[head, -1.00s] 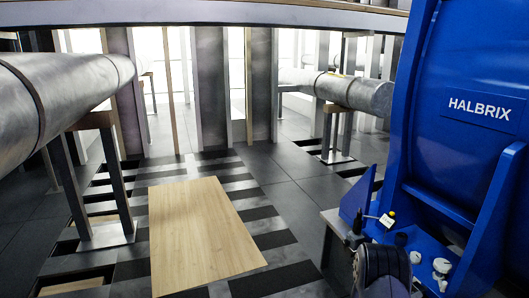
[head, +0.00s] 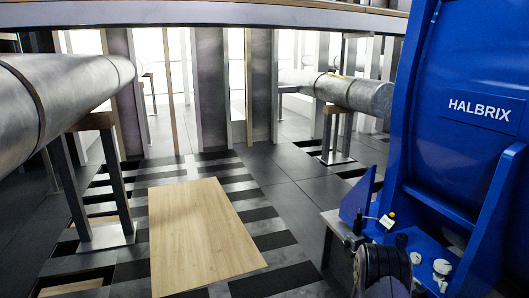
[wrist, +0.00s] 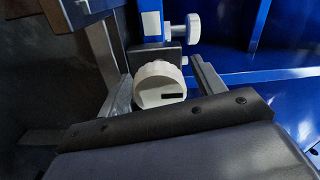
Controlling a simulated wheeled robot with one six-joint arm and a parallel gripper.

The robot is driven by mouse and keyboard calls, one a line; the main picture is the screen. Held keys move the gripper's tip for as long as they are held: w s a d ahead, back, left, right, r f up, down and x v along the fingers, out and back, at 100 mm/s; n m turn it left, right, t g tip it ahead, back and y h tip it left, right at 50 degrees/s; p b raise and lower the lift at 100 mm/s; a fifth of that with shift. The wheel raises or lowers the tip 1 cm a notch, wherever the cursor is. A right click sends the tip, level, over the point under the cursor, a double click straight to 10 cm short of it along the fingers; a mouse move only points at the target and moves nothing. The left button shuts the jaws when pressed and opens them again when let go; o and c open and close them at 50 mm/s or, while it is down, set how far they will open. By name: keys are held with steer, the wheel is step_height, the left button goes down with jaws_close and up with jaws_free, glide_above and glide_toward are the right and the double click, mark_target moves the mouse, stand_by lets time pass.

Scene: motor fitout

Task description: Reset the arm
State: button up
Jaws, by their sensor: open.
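My gripper (wrist: 161,72) is open in the wrist view, with one grey finger on each side of a round white knob (wrist: 158,84). The knob has a dark slot in its face. The fingers look apart from it, and nothing is held. A second, smaller white knob (wrist: 193,28) is beyond, to the upper right. In the head view my dark arm (head: 385,265) is at the lower right, in front of the blue machine (head: 462,160) marked HALBRIX. My fingertips are not clear there.
White knobs (head: 441,267) sit on the machine's blue ledge close to my arm. A small yellow-topped part (head: 389,219) stands at its corner. Large grey pipes run at left (head: 60,95) and back right (head: 355,93). A wooden panel (head: 200,235) lies on the striped floor.

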steer(key=n, duration=0.4)
steer(key=shift+n, duration=0.4)
steer(key=shift+w+r+n, duration=0.1)
steer(key=shift+n, duration=1.9)
